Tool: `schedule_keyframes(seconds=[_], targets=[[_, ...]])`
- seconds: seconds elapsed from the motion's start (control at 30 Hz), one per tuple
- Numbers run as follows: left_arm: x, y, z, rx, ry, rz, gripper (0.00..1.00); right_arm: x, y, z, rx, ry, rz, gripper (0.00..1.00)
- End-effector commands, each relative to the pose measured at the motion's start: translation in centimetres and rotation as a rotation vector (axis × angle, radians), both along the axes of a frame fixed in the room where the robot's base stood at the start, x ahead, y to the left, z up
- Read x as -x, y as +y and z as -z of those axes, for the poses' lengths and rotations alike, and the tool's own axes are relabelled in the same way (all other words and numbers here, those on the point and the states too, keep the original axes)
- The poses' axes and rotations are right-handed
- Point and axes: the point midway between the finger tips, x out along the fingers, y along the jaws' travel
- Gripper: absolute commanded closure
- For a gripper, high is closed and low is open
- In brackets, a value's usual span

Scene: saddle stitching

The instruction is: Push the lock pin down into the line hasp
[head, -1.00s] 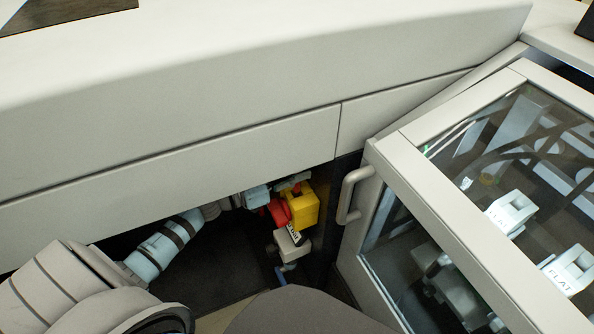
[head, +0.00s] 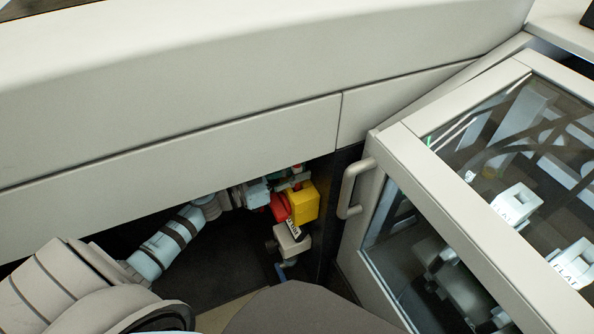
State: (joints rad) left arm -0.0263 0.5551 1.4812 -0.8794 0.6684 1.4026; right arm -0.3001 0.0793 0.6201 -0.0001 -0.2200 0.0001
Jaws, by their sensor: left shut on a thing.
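My left gripper (head: 286,182) reaches in from the left, under the long cream panel, and is at the top of a red and yellow assembly. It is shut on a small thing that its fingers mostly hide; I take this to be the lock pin. Just below are a red part (head: 280,206), which looks like the line hasp, and a yellow block (head: 303,204) touching it on the right. A labelled grey fitting (head: 293,243) sits under them. How deep the pin sits cannot be seen. My right gripper is not in view.
The cream panel (head: 170,150) overhangs the recess closely above my left arm. A cabinet with a glass top and a bar handle (head: 347,190) stands just right of the assembly. The dark recess (head: 225,255) below the arm is free.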

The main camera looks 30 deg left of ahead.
Motion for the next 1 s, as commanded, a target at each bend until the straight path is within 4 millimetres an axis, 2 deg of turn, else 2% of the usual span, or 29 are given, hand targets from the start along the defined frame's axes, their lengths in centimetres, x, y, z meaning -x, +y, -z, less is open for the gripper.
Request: schedule_keyframes(seconds=[1.0], targets=[[0.0,0.0,2.6,0.001,-0.001,-0.001,1.0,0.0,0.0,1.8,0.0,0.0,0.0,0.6]])
